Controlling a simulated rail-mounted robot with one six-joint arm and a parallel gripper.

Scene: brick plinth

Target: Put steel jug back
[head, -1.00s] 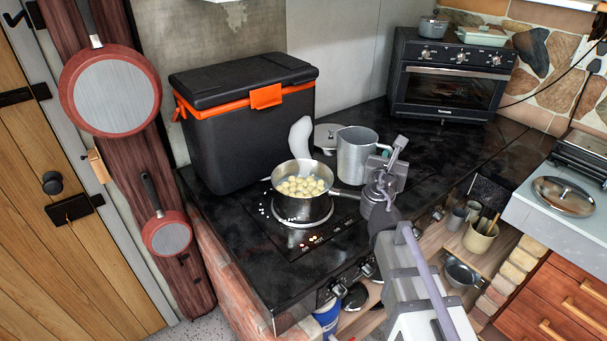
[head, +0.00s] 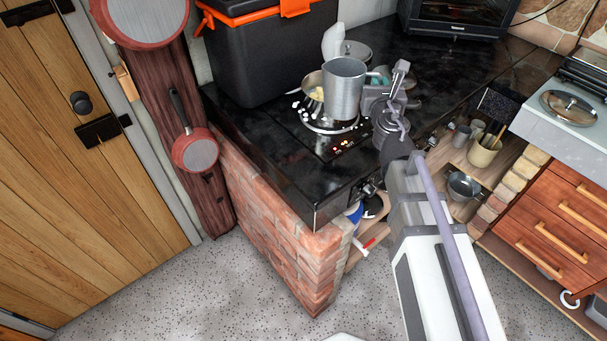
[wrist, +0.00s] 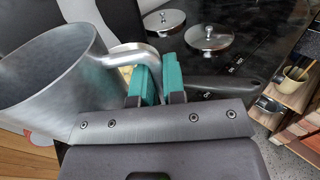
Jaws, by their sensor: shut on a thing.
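The steel jug (head: 344,92) is a grey metal cylinder, upright or nearly so in the head view, in front of the right part of the pan on the hob. It fills the left of the wrist view (wrist: 45,88), with its mouth seen from the side and its curved handle (wrist: 125,55) reaching toward my fingers. My gripper (head: 376,80) is at the jug's right side, its teal-tipped fingers (wrist: 158,78) shut on the handle. The head view does not make clear how high the jug is above the hob.
The pan (head: 313,88) of pale round food is partly hidden by the jug; its dark handle (wrist: 228,84) passes beyond my fingers. White bits (head: 318,126) lie on the hob. A black-and-orange cool box (head: 262,55) stands behind left. Lids (wrist: 209,38) lie behind. The right counter is mostly clear.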

